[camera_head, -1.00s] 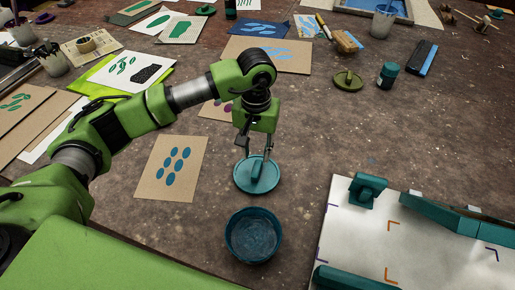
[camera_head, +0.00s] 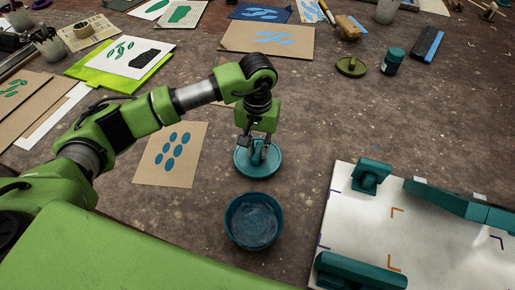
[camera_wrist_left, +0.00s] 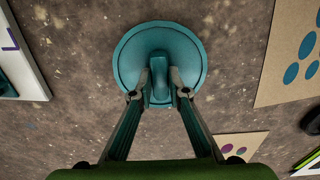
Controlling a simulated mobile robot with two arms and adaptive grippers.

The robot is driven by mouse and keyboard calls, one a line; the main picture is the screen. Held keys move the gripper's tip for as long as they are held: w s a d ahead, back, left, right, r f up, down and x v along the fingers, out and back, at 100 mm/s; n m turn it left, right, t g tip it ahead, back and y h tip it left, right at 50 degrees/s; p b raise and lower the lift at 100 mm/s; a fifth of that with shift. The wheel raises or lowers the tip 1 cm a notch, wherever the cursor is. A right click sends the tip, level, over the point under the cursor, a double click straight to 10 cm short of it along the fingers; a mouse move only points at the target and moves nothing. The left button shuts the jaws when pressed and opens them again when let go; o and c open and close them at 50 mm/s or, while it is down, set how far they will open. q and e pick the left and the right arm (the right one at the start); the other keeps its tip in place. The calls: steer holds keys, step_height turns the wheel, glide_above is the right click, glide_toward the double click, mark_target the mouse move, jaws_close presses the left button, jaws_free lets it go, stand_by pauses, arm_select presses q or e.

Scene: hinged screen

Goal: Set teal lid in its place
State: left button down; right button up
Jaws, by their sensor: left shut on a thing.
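The teal lid (camera_head: 243,165) is a round disc with a raised bar handle, and it appears to lie flat on the brown table. My left gripper (camera_head: 259,153) is over it with its fingers shut on the handle. The left wrist view shows the lid (camera_wrist_left: 133,55) with both fingertips (camera_wrist_left: 160,90) pressed against the handle's sides. An open round teal tub (camera_head: 231,228) stands just nearer to me than the lid, apart from it. Its inside looks dark blue-grey. My right gripper is in no view.
A white board (camera_head: 345,215) with teal hinged parts (camera_head: 452,200) and corner marks lies at the right. A card with blue dots (camera_head: 150,172) lies left of the lid. An olive lid (camera_head: 351,66) and a small teal-capped jar (camera_head: 393,62) stand farther back. Table between is clear.

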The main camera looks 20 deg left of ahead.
arm_select(q)
steer(key=shift+r+p, duration=0.65)
steer(key=shift+r, duration=2.05)
steer(key=shift+r+p, duration=0.45)
steer(key=shift+r, duration=0.85)
